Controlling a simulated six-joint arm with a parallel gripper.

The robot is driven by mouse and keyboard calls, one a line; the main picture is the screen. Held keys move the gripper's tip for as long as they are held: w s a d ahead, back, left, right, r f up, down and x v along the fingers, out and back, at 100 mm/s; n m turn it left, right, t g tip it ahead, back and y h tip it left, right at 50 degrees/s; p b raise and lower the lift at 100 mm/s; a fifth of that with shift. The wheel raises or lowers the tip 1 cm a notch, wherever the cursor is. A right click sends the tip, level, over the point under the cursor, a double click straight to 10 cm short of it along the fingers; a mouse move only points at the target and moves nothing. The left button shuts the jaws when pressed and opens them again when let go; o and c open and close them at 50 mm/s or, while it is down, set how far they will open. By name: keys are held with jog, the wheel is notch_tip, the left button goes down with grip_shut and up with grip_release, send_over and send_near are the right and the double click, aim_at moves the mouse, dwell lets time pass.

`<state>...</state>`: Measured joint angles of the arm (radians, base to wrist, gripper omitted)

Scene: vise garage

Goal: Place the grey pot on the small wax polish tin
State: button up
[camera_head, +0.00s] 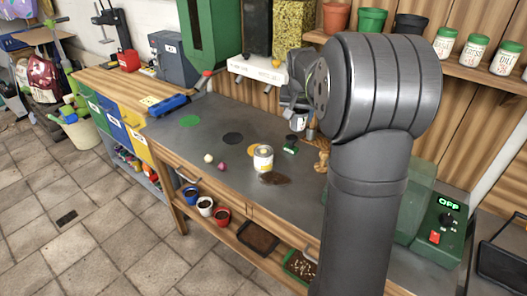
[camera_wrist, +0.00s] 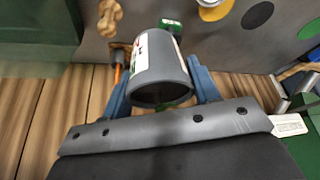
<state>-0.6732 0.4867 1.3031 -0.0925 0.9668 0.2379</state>
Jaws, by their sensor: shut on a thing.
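My gripper (camera_wrist: 161,72) is shut on the grey pot (camera_wrist: 158,75). Its two blue-grey fingers press on either side of the pot. The pot has a white label with red and green marks, and its dark end faces the wrist camera.
A pale ball (camera_head: 208,158) and a pink ball (camera_head: 222,167) lie left. Seed jars (camera_head: 474,51) and pots stand on the shelf.

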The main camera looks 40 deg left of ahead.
send_near(265, 146)
jog(key=shift+w+a+f, duration=0.1)
jog(key=shift+w+a, duration=0.3)
jog(key=shift+w, duration=0.3)
jog(key=shift+f, duration=1.95)
jog(key=shift+f, duration=0.1)
jog(key=o, duration=1)
jog(key=shift+o, duration=0.2)
jog(key=v, duration=1.2)
jog(key=x, duration=1.2)
jog(key=shift+r, duration=1.95)
